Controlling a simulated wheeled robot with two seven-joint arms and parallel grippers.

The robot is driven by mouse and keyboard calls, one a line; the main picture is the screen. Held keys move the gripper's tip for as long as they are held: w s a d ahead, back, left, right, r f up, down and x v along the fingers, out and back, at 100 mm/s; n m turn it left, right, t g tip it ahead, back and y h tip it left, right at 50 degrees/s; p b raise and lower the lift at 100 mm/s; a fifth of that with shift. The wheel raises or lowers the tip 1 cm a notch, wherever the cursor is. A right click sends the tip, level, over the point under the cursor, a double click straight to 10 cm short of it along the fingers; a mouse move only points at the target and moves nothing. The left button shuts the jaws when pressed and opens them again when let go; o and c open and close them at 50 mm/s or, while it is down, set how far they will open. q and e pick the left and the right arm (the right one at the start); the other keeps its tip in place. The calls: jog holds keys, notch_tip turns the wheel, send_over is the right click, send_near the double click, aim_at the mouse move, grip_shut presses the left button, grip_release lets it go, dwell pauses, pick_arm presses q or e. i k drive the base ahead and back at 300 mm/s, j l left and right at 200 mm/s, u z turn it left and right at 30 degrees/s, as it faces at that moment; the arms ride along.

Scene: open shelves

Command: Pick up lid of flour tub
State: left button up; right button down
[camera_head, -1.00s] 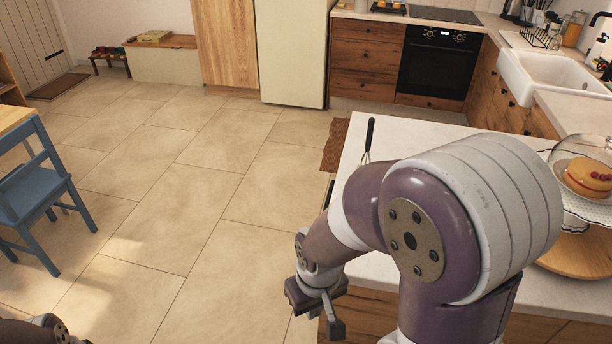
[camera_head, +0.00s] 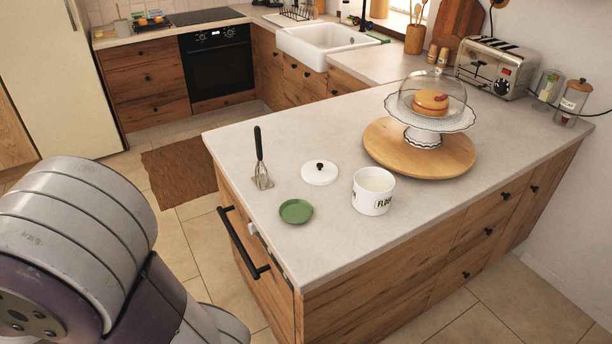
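The lid (camera_head: 312,177) is a round white disc with a black knob. It lies flat on the counter, knob up. The flour tub (camera_head: 366,202) is a white cylinder with dark lettering, partly readable, on its side. It stands upright and open to the lid's right, a little nearer, with pale contents showing. A gap of bare counter separates lid and tub. One of my arms fills the lower left, but no gripper shows on it. Neither gripper is in view.
A wooden board (camera_head: 458,158) with a glass-domed cake stand (camera_head: 424,139) is behind the tub. A toaster (camera_head: 494,68) stands farther back. The counter (camera_head: 300,130) behind the lid is clear.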

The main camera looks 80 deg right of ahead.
aim_at(319, 172)
jog(key=i+z, duration=0.15)
jog(key=z, duration=0.25)
jog(key=i+l+z, duration=0.1)
jog(key=z, duration=0.3)
jog(key=i+z, duration=0.2)
jog(key=z, duration=0.25)
jog(key=i+j+z, duration=0.15)
jog(key=z, duration=0.25)
jog(key=i+j+z, duration=0.1)
jog(key=z, duration=0.3)
